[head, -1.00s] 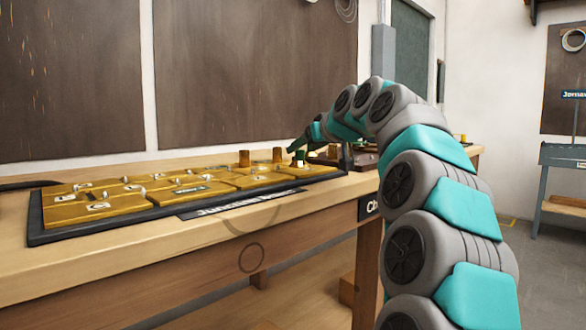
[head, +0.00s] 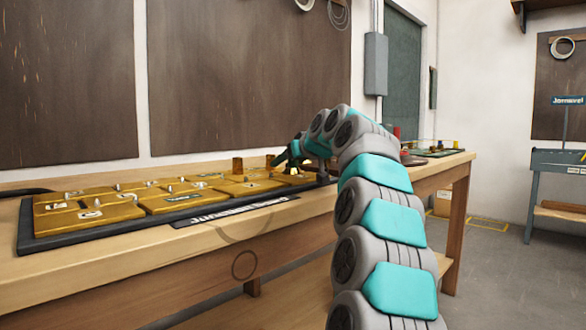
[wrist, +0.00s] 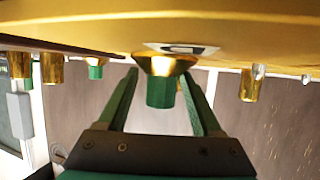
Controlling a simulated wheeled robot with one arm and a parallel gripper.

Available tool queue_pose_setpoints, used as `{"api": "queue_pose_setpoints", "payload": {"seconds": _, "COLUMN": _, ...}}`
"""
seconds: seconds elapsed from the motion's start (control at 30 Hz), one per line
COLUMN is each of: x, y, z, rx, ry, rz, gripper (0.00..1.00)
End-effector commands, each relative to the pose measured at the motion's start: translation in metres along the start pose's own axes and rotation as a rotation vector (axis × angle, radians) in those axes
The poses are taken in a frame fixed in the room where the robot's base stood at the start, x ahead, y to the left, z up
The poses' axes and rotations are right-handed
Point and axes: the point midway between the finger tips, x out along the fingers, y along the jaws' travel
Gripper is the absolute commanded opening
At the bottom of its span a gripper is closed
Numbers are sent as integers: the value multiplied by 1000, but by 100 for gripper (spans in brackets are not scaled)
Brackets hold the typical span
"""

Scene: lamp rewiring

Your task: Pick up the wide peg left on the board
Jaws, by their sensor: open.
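In the wrist view, a wide peg (wrist: 161,92) with a flared gold collar and a green end stands against the yellow board (wrist: 90,30); the picture looks upside down. My gripper (wrist: 159,76) is open, with one green finger on each side of this peg. A gap shows between each finger and the peg, and the fingertips come close to the board. In the head view, my gripper (head: 277,160) is low over the right part of the board (head: 110,215), and my arm hides what is between the fingers.
Two plain brown pegs, one nearer (head: 238,165) and one (head: 270,160) close to my gripper, stand on the board. Other gold pegs (wrist: 52,68) and a smaller green-ended peg (wrist: 95,70) show left in the wrist view. The bench's front edge (head: 130,262) is clear.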

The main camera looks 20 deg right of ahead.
Motion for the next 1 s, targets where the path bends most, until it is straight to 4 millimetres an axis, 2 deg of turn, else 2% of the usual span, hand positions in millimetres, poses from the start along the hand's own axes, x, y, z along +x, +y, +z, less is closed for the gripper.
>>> {"api": "queue_pose_setpoints", "payload": {"seconds": 0.13, "x": 0, "y": 0, "z": 0, "rx": 0, "ry": 0, "rz": 0, "gripper": 65}}
{"api": "queue_pose_setpoints", "payload": {"seconds": 0.7, "x": 0, "y": 0, "z": 0, "rx": 0, "ry": 0, "rz": 0, "gripper": 1}}
{"api": "queue_pose_setpoints", "payload": {"seconds": 1.0, "x": 0, "y": 0, "z": 0, "rx": 0, "ry": 1, "rz": 0, "gripper": 0}}
